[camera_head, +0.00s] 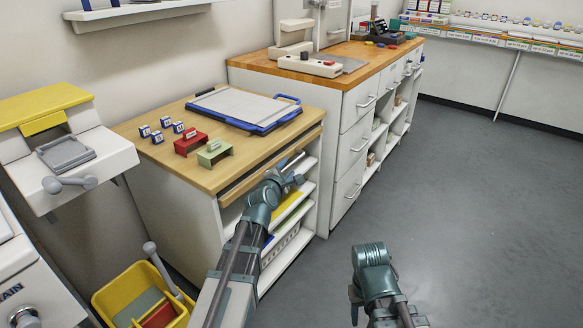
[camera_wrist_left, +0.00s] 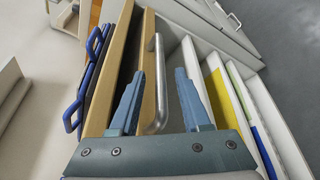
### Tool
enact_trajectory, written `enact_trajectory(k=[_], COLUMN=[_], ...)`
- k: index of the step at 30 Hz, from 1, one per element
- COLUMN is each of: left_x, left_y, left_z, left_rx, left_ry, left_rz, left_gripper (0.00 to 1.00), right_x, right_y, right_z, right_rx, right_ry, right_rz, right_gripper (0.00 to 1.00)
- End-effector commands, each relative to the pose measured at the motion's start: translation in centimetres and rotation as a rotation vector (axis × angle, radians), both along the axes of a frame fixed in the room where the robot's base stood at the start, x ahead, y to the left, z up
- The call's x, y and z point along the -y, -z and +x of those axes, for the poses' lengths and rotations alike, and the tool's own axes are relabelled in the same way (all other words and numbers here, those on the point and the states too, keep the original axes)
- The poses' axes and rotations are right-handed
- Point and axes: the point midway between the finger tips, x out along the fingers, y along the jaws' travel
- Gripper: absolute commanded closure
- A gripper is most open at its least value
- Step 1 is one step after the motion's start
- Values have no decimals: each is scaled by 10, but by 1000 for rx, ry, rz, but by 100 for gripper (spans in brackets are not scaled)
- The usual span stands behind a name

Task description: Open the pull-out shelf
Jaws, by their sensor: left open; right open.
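The pull-out shelf (camera_head: 262,168) is a wooden board under the top of the low white cabinet (camera_head: 170,200). It looks pushed in, with its front edge below the tabletop. The shelf front (camera_wrist_left: 149,65) also shows in the left wrist view, with a metal bar handle (camera_wrist_left: 158,110) on it. My left gripper (camera_head: 288,176) is at the shelf front. In the left wrist view its open fingers (camera_wrist_left: 160,82) stand on either side of the handle, with a gap on the right. My right gripper (camera_head: 356,295) is open, low over the floor, its fingers hard to make out.
A blue-framed board (camera_head: 245,107), a red stand (camera_head: 190,144), a green stand (camera_head: 214,152) and several small blue-and-white blocks (camera_head: 158,137) are on the cabinet top. Open shelves lie below. A yellow bin (camera_head: 110,290) stands at left. The floor at right is clear.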

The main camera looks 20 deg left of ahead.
Motion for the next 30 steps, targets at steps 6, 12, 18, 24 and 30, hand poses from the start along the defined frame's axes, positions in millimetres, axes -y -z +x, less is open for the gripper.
enact_trajectory(k=[6, 12, 18, 24, 30], left_x=[-1, -1, -1, -1, -1], left_y=[7, 7, 7, 7, 7], left_z=[25, 26, 26, 26, 26], left_rx=[0, 0, 0, 0, 0], left_ry=[-1, -2, -2, -2, -2], left_rz=[0, 0, 0, 0, 0], left_gripper=[53, 53, 71, 100, 100], right_x=[0, 0, 0, 0, 0], right_y=[7, 7, 7, 7, 7], right_z=[0, 0, 0, 0, 0], right_rx=[0, 1, 1, 1, 1], right_ry=[0, 0, 0, 0, 0], right_rz=[-1, -2, -2, -2, -2], right_gripper=[50, 50, 50, 50, 50])
